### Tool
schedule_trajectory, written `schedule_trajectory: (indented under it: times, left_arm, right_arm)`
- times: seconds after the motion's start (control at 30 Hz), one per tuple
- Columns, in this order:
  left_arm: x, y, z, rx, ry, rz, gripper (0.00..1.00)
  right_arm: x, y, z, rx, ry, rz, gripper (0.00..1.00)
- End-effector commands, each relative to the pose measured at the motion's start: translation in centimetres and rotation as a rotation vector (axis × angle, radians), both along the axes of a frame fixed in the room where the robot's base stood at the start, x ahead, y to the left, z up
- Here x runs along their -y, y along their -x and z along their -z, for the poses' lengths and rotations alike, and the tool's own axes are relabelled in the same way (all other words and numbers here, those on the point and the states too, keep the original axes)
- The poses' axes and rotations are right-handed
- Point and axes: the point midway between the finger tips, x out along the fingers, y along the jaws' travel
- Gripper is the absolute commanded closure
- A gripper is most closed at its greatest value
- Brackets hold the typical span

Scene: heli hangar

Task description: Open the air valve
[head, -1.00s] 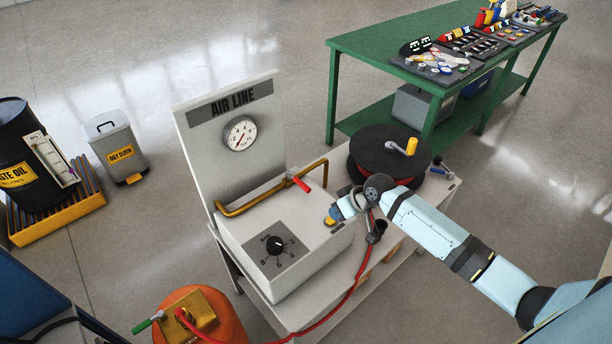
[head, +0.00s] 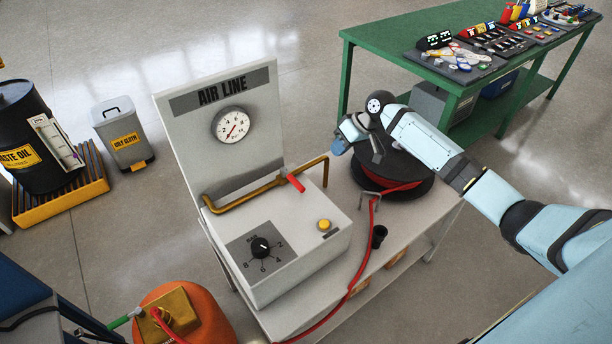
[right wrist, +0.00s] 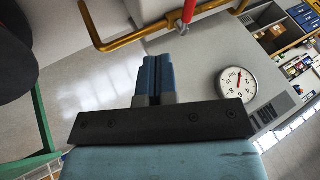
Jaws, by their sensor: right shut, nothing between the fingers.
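The red valve lever (head: 296,182) sits on the brass pipe (head: 245,193) that runs along the top of the air line box (head: 290,235). The lever slants down to the right, off the pipe's line. In the right wrist view the lever (right wrist: 188,11) shows at the top edge, partly cut off, beside the bent pipe (right wrist: 130,43). My right gripper (head: 337,146) is shut and empty, in the air above and to the right of the lever, apart from it. Its fingers (right wrist: 155,62) are together in the wrist view. My left gripper is out of view.
The air line panel carries a round gauge (head: 233,125). The box has a black dial (head: 261,246) and a yellow button (head: 324,225). A hose reel (head: 400,175) stands behind my right gripper; a red hose (head: 352,280) crosses the cart. An orange tank (head: 205,325) stands at front left.

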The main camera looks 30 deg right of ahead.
Motion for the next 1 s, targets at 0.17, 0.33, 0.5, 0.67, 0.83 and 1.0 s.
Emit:
schedule_trajectory:
  times: [0.17,0.33,0.5,0.67,0.83,1.0]
  left_arm:
    - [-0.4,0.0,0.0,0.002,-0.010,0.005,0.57]
    - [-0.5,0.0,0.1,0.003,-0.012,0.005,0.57]
    - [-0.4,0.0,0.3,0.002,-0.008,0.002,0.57]
    - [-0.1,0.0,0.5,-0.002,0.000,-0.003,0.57]
    - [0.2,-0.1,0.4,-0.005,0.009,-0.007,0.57]
    - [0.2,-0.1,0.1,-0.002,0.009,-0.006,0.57]
  right_arm:
    - [0.0,0.0,0.0,0.000,0.000,0.000,1.00]
    - [-0.6,-0.3,0.8,0.000,-0.002,-0.001,1.00]
    - [-1.9,-1.1,3.3,-0.002,-0.003,-0.001,1.00]
    - [-3.6,-2.1,6.3,-0.002,-0.002,0.000,1.00]
    - [-5.5,-2.9,8.6,0.001,-0.002,-0.001,1.00]
    - [-7.7,-2.4,8.9,0.000,0.000,-0.001,1.00]
